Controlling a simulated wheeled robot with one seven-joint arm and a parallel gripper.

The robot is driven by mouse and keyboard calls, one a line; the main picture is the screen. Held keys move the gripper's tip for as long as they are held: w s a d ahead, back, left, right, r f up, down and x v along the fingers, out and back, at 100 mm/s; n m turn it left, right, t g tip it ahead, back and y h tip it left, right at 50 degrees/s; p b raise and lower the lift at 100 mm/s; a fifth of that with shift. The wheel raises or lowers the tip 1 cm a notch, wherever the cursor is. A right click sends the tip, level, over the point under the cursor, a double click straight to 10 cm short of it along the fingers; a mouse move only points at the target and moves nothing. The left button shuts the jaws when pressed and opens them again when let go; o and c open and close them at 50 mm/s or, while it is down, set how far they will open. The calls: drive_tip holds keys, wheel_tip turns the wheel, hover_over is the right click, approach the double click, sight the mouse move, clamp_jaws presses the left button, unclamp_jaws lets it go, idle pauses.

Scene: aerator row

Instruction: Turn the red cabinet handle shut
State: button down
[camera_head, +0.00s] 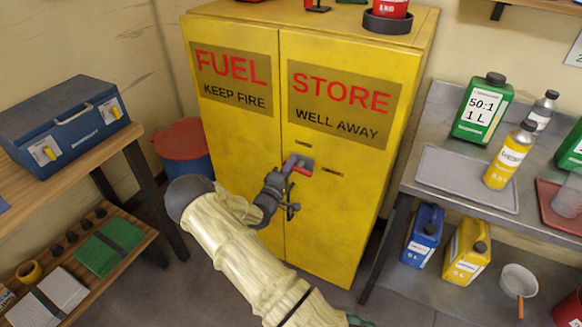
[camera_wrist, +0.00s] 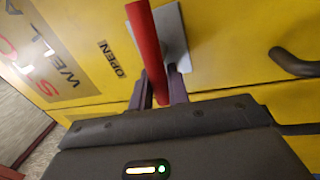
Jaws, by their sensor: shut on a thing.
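The yellow cabinet (camera_head: 240,130) stands upright, its two doors flush as far as I can see. Its red handle (camera_head: 301,171) sits on a grey plate (camera_wrist: 176,38) near the seam between the doors. In the wrist view the red handle (camera_wrist: 146,45) is a long bar passing between my fingers. My gripper (camera_head: 287,168) is at the handle, and in the wrist view my gripper (camera_wrist: 161,92) is shut on it. The handle's gripped end is partly hidden by the fingers. An "OPEN" label (camera_wrist: 113,58) is printed beside the plate.
A dark pull bar (camera_wrist: 293,63) sticks out from the cabinet near the handle. A grey shelf unit with bottles (camera_head: 483,108) stands close at right.

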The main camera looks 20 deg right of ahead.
drive_tip(key=shift+w+a+f+n, duration=0.1)
drive_tip(key=shift+f+n, duration=0.05)
drive_tip(key=shift+n, duration=0.65)
drive_tip(key=c, duration=1.4)
unclamp_jaws()
drive_tip(key=shift+c, duration=0.2)
drive_tip(key=b+v, duration=0.1)
drive_tip(key=v, duration=1.6)
drive_tip(key=shift+s, duration=0.3)
